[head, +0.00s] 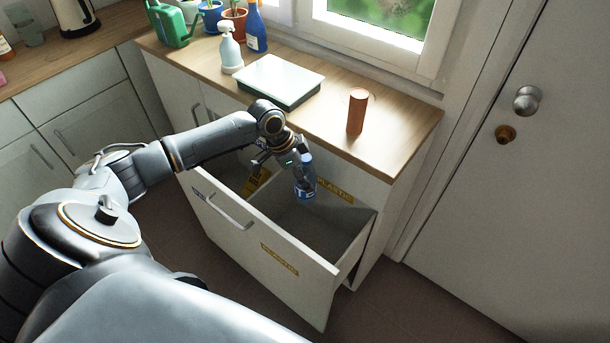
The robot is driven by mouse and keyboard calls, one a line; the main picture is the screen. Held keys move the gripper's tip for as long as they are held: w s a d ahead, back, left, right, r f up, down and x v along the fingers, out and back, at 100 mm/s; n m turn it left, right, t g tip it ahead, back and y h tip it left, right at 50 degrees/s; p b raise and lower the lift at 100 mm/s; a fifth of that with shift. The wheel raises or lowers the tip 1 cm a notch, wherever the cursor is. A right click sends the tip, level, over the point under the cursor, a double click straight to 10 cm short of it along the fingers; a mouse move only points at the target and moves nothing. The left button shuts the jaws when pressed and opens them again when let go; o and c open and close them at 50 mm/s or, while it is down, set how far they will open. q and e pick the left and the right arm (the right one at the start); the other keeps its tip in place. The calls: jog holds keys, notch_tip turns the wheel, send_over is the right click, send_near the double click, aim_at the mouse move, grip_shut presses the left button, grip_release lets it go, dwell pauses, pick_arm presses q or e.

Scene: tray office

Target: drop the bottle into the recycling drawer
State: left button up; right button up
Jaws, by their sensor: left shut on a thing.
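The bottle (305,184), clear with a blue label and white letters, is held over the open recycling drawer (239,238). My left gripper (295,167) is shut on the bottle near its upper part, and the bottle hangs roughly upright above the drawer's right-hand compartment. The drawer is pulled out from the counter and has yellow labels, one reading "PLASTIC" at the back of that compartment. The compartment's visible inside is dark grey and looks empty. My right gripper is not in view.
The wooden counter (405,140) above carries a brown cylinder (357,111), a white scale-like slab (280,80), a spray bottle (230,48), a green watering can (171,24) and potted plants. A white door (520,200) stands at the right.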

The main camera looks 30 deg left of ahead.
pick_arm(q)
jog(key=o, duration=1.2)
jog(key=shift+f, duration=0.1)
jog(key=shift+o, duration=0.2)
jog(key=v, duration=1.2)
